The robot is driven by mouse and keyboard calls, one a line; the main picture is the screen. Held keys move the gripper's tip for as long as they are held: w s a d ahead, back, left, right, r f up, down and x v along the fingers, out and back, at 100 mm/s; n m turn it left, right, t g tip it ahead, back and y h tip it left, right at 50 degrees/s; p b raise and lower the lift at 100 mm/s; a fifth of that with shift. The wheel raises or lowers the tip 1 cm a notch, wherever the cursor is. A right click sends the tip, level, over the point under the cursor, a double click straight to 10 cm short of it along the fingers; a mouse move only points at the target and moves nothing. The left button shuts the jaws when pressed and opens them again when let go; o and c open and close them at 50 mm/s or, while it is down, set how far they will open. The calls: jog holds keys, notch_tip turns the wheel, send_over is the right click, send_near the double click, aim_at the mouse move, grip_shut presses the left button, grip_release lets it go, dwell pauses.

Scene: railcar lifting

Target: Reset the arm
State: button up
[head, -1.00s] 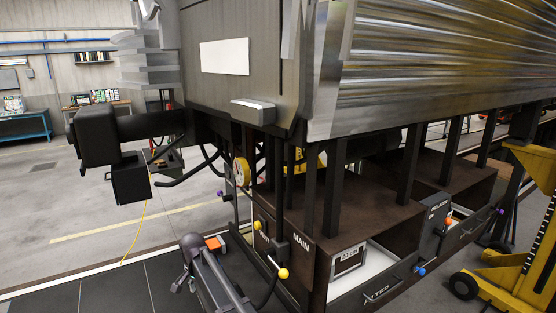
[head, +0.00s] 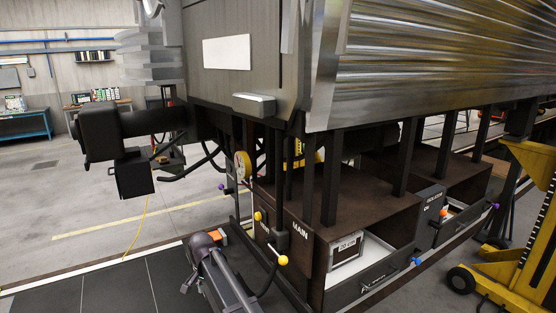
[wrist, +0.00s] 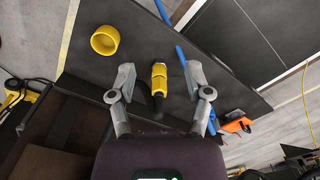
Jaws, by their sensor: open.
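My gripper (wrist: 159,72) is open, with its two fingers spread and nothing held between them. In the wrist view a yellow and black plug-like piece (wrist: 159,78) lies below, between the fingers in the picture, on a dark flat surface (wrist: 130,40). I see no contact with it. In the head view my arm reaches down at the lower left of the dark cabinet (head: 370,215), beside its corner marked MAIN.
A yellow ring (wrist: 104,41), a blue rod (wrist: 177,47) and an orange tool (wrist: 237,123) are near my gripper. The railcar body (head: 230,85) hangs above the cabinet. A yellow jack (head: 515,270) stands at right. Floor at left is open, crossed by a yellow cable (head: 137,228).

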jog(key=s+d+f+n+b, duration=0.1)
jog(key=s+d+f+b, duration=0.4)
jog(key=d, duration=0.8)
jog(key=s+d+f+n+b, duration=0.1)
jog(key=s+d+f+b, duration=0.5)
jog(key=d+f+b, duration=0.3)
jog(key=s+d+f+n+b, duration=0.2)
jog(key=s+d+f+b, duration=0.4)
jog(key=d, duration=1.2)
jog(key=shift+s+f+b, duration=0.15)
jog(key=shift+f+b, duration=0.45)
jog(key=shift+f, duration=0.15)
